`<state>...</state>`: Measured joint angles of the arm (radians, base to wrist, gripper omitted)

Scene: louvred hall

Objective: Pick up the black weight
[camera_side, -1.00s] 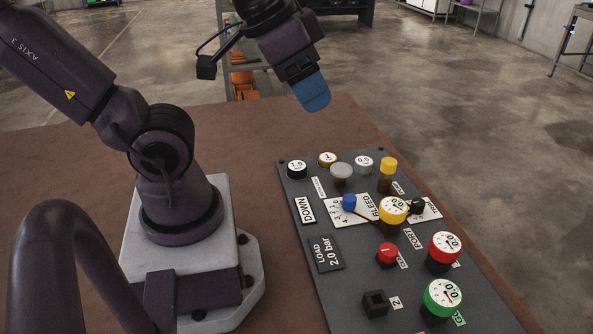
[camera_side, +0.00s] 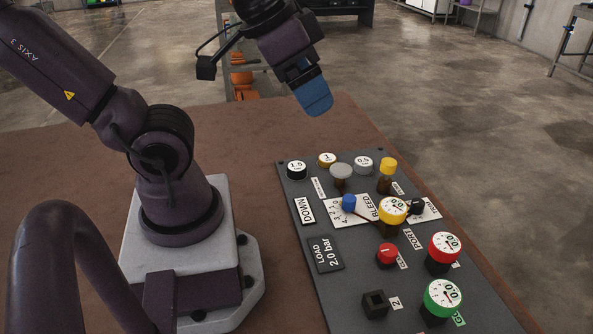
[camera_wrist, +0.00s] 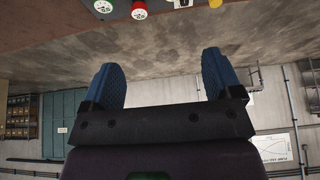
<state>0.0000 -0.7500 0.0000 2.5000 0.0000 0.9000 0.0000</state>
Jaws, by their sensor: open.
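The black weight (camera_side: 297,170) is a short round piece with a black side and a white top marked 1.5. It sits upright at the back left corner of the dark panel (camera_side: 290,235). My gripper (camera_side: 317,106), with blue fingers, hangs above and behind the panel's back edge, clear of the weight. In the wrist view my gripper (camera_wrist: 164,75) shows two blue fingers wide apart with nothing between them. The black weight is not visible in the wrist view.
Beside it stand a brass weight marked 1 (camera_side: 327,160), a 0.5 weight (camera_side: 364,165) and a grey knob (camera_side: 341,172). A yellow-topped post (camera_side: 388,172), several gauges and a red knob (camera_side: 387,254) rise from the panel.

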